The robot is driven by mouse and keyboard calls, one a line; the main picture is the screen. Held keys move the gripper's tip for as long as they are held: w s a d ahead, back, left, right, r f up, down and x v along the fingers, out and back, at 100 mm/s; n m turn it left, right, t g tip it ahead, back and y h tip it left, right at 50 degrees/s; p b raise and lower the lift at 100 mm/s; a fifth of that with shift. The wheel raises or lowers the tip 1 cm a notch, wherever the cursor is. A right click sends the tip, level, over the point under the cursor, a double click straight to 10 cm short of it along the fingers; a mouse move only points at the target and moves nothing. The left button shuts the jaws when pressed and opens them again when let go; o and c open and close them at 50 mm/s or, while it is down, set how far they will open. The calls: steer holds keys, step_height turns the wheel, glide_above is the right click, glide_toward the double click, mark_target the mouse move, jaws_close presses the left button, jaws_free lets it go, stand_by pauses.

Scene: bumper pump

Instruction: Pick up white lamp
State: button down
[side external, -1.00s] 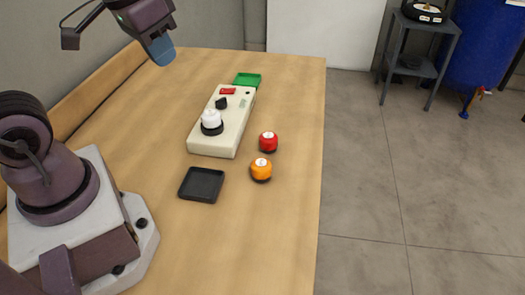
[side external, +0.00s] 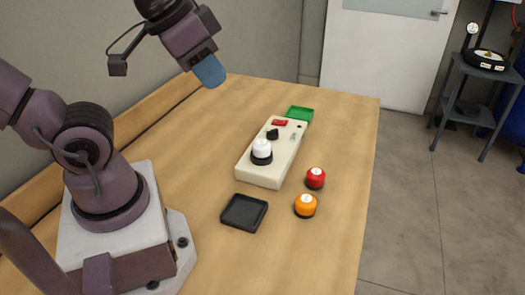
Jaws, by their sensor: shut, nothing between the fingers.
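The white lamp (side external: 262,148) sits upright in a black ring base on the near end of a cream control box (side external: 262,174), which lies on the wooden table. My gripper (side external: 209,72), with blue fingers, is up in the air to the upper left of the box. It is shut and empty, well apart from the lamp. A red lamp (side external: 315,177) and an orange lamp (side external: 306,204) stand on the table to the right of the box.
A black tray (side external: 244,212) lies in front of the box, and a green tray (side external: 300,113) lies at its far end. The box also carries a red switch (side external: 280,122) and a black knob (side external: 273,134). The table (side external: 345,140) is clear along its right side. A grey shelf (side external: 484,75) stands beyond it.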

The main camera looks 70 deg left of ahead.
steer(key=shift+c, duration=1.6)
jaws_free()
steer(key=m+g+y, duration=0.4)
steer(key=m+y, duration=0.9)
steer(key=m, duration=0.7)
glide_toward(264, 148)
steer(key=shift+n, duration=0.3)
steer(key=x, duration=0.6)
steer(key=shift+s+f, duration=0.15)
steer(key=shift+s, duration=0.1)
steer(key=shift+w+r+x, duration=0.1)
steer(key=shift+w+x, duration=0.05)
steer(key=shift+x, duration=1.25)
steer(key=shift+w+r+x, duration=0.1)
steer(key=shift+r+x, duration=0.05)
steer(key=shift+x, duration=1.25)
